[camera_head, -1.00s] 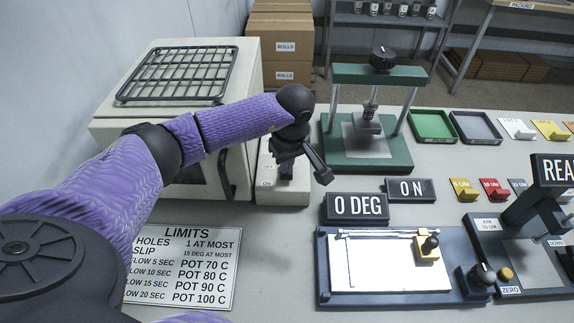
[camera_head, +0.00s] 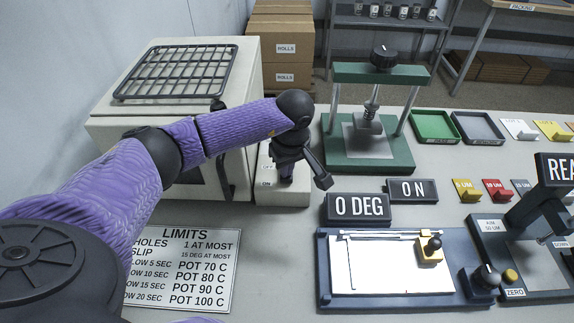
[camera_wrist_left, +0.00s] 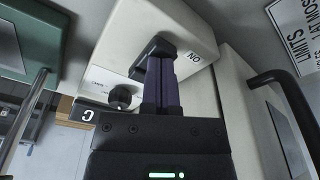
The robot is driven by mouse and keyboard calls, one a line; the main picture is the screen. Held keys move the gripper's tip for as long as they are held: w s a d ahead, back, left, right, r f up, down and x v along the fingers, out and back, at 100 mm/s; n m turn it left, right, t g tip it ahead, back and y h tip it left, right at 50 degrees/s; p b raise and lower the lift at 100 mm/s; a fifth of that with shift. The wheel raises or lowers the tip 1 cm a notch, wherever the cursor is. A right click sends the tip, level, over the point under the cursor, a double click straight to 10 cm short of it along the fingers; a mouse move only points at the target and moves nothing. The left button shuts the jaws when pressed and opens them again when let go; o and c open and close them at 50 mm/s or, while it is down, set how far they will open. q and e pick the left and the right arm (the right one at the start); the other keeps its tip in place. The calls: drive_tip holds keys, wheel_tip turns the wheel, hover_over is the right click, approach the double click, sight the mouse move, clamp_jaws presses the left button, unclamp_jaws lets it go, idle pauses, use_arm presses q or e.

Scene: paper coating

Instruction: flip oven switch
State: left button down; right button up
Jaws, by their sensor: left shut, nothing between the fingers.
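The oven (camera_head: 105,135) is the large cream box at the left of the head view, with a black wire rack on top. Its low switch box (camera_head: 285,197) stands at its right side, marked OFF and ON; it also shows in the left wrist view (camera_wrist_left: 205,100). My left gripper (camera_head: 286,177) points down over this box, close to the ON label. In the left wrist view its fingers (camera_wrist_left: 155,58) are shut and empty beside the ON label. My right gripper is out of view.
A black round knob (camera_wrist_left: 120,97) is close to the fingers. A green press (camera_head: 368,150) stands right of the switch box. A black sign (camera_head: 411,190) reads ON, and another (camera_head: 358,207) reads 0 DEG. A blue coating board (camera_head: 400,290) lies in front.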

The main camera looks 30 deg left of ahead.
use_arm(q)
drive_tip(key=shift+r, duration=0.1)
wheel_tip(320, 180, up, 7)
drive_tip(key=p, duration=0.5)
idle(0.3)
